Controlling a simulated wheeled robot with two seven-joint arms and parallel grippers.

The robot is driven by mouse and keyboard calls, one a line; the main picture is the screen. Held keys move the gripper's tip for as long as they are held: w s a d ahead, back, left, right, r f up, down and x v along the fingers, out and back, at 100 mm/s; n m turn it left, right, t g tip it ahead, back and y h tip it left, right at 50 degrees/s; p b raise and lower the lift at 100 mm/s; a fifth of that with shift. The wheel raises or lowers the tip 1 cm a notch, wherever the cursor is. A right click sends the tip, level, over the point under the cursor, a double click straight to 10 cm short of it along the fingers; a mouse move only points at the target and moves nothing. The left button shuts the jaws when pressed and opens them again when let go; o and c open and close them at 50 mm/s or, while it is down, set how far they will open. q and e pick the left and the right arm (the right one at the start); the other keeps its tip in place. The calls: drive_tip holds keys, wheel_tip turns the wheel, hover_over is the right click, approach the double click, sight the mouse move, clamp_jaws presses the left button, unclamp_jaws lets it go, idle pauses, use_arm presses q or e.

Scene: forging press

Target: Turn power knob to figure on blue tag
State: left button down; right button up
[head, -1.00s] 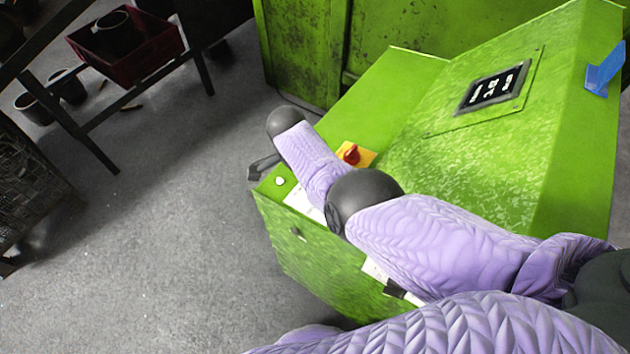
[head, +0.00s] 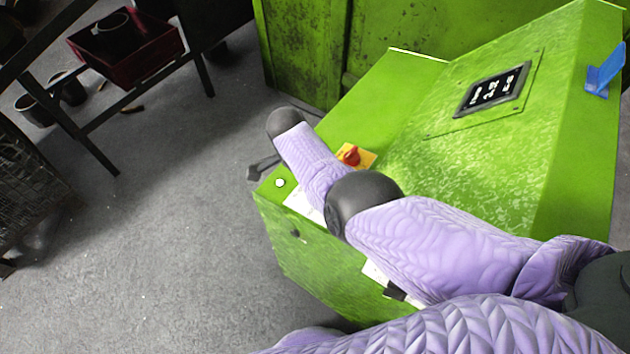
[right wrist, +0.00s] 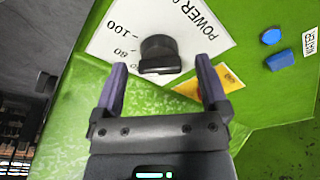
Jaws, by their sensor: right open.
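In the right wrist view, the black power knob (right wrist: 160,55) sits on a white dial plate (right wrist: 108,45) lettered POWER, with 100 and 80 readable. My right gripper (right wrist: 161,66) is open, its two fingertips apart on either side of the knob's near end; I cannot tell if they touch it. In the head view the dial plate (head: 300,203) shows beside my right forearm, and the knob is hidden behind the arm. The blue tag (head: 603,72) stands at the right edge of the green console; its figure is not readable. My left gripper is not in view.
A red switch (head: 351,156) on a yellow plate (right wrist: 222,82) is close to the right gripper. Blue buttons (right wrist: 281,59) lie farther right. A white button (head: 280,183) is near the console's corner. A small display (head: 493,90) is on the sloped panel.

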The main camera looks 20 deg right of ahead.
drive_tip(key=p+v, duration=0.4)
drive_tip(key=v, duration=0.6)
